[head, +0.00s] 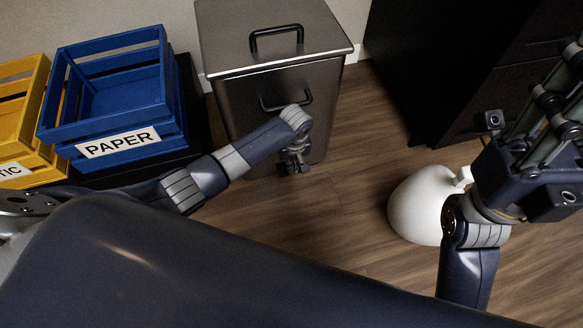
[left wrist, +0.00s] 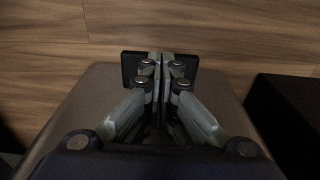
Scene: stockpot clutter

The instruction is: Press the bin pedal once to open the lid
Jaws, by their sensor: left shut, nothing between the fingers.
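The grey metal bin (head: 225,105) stands on the floor at the top middle of the head view, its lid (head: 230,45) shut flat, with a black handle on top. The black pedal (left wrist: 131,68) sticks out at the foot of the bin in the left wrist view. My left gripper (left wrist: 160,57) is shut and empty, its fingertips over the middle of the pedal; I cannot tell whether they touch it. In the head view my left gripper (head: 292,168) points down in front of the bin and hides the pedal. My right gripper (head: 568,85) is at the right edge, its fingertips cut off.
A blue crate (head: 148,112) labelled PAPER and a yellow crate (head: 42,150) stand on a dark stand left of the bin. A dark cabinet (head: 440,70) stands to the right. A white rounded object (head: 415,208) is near my right arm. Wooden floor (head: 345,180) is clear between.

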